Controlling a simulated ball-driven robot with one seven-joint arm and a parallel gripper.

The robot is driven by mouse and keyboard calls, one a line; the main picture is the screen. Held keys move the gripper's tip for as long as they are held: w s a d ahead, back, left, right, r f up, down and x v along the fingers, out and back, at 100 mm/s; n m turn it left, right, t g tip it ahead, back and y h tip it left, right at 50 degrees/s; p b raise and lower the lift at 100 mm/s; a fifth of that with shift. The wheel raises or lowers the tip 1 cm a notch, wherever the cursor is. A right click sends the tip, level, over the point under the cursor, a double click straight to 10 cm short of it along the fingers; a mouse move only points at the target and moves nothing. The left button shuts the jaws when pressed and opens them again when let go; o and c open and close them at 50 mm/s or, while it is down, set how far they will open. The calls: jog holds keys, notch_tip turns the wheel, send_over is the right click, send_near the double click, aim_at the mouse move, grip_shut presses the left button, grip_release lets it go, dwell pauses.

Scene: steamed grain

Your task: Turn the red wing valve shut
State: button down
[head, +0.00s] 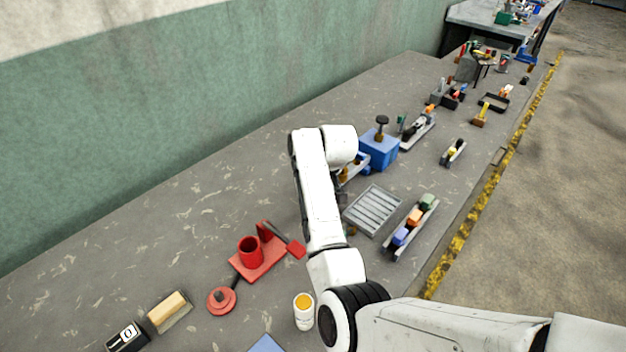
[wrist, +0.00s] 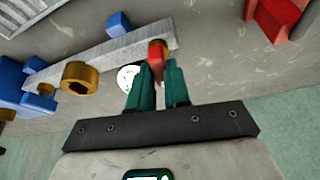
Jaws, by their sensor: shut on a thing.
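In the wrist view the red wing valve (wrist: 156,64) is a small red piece in front of a brass part (wrist: 156,45) at the end of a grey metal bar (wrist: 100,58). My gripper (wrist: 157,78) has green fingers, one on each side of the red wing, and is shut on it. The fingers hide the wing's lower part. A brass ring (wrist: 79,77) sits beside the bar, with blue blocks (wrist: 40,90) at its left. In the head view my arm hides the gripper and the valve; part of the blue and brass fixture (head: 358,164) shows beside it.
On the bench, a blue box with a black knob (head: 380,150) stands right of my arm. A slatted grey tray (head: 372,209) and a rail of coloured blocks (head: 411,226) lie in front. A red fixture (head: 258,256) and a white bottle (head: 303,312) are nearer. Bench space along the wall is clear.

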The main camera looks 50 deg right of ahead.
jog(key=shift+n+y+p, duration=0.4)
jog(key=shift+n+p, duration=0.05)
jog(key=shift+n, duration=0.55)
jog(key=c, duration=1.1)
grip_release()
jog(key=b+v, duration=0.1)
jog(key=v, duration=0.9)
jog(key=shift+s+r+b, duration=0.2)
jog(key=shift+r+b, duration=0.15)
